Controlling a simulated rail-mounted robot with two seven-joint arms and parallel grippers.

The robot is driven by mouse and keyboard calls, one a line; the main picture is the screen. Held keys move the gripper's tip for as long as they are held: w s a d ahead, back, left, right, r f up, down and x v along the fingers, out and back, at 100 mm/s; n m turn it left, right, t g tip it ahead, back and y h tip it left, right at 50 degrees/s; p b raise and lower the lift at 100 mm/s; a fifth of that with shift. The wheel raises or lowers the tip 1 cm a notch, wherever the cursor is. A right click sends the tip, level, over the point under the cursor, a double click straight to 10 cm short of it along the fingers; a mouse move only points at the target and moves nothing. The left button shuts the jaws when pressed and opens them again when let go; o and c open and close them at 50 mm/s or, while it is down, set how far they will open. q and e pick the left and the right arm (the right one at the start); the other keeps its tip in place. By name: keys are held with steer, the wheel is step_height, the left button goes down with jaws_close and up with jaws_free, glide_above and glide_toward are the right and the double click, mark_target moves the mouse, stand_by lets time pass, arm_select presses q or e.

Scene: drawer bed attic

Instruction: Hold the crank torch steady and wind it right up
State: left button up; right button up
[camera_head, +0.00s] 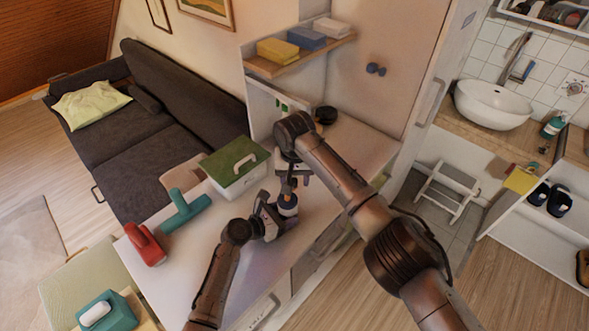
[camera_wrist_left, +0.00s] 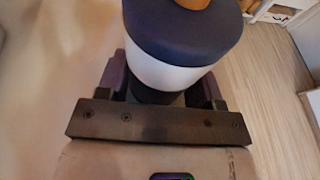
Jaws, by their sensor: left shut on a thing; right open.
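The crank torch (camera_head: 288,208) stands upright on the white counter, with a navy cap and a white band. It also shows large in the left wrist view (camera_wrist_left: 175,72), with part of an orange-brown knob (camera_wrist_left: 193,3) on top. My left gripper (camera_head: 275,216) is shut around its lower body; its fingers show on both sides in the left wrist view. My right gripper (camera_head: 291,180) is open just above the torch, pointing down. Its arm hides part of the view, and I cannot tell whether its fingers surround the knob.
On the counter (camera_head: 190,270), a green-lidded white box (camera_head: 237,168), a teal tool (camera_head: 184,211) and a red tool (camera_head: 146,245) lie left of the torch. A dark round object (camera_head: 326,114) is at the back. The counter's front edge is close to the torch's right.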

steer(key=shift+f, duration=0.4)
steer(key=shift+c, duration=0.3)
jaws_close()
